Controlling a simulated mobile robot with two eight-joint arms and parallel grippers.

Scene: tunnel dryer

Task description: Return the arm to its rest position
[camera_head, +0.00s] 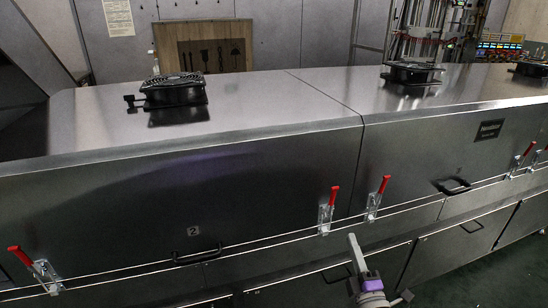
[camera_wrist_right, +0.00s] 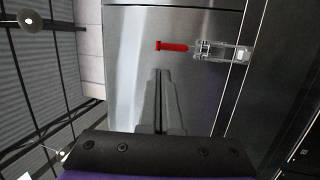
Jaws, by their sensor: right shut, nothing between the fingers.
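My right gripper (camera_head: 352,238) comes in from the bottom of the head view, a grey arm end with a purple band behind it. It is in front of the lower panels of the dryer (camera_head: 150,215). In the right wrist view the two fingers (camera_wrist_right: 158,75) are closed together and hold nothing. A red-handled toggle clamp (camera_wrist_right: 175,46) shows beyond the fingertips there, apart from them in the picture. My left gripper is not in view.
Upright red-handled clamps (camera_head: 333,197) (camera_head: 381,187) stand on the dryer front, with another at the lower left (camera_head: 20,256). Black handles (camera_head: 197,257) stick out of the panels. Fan units (camera_head: 174,90) (camera_head: 411,72) sit on top. Dark green floor (camera_head: 480,280) is clear at the lower right.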

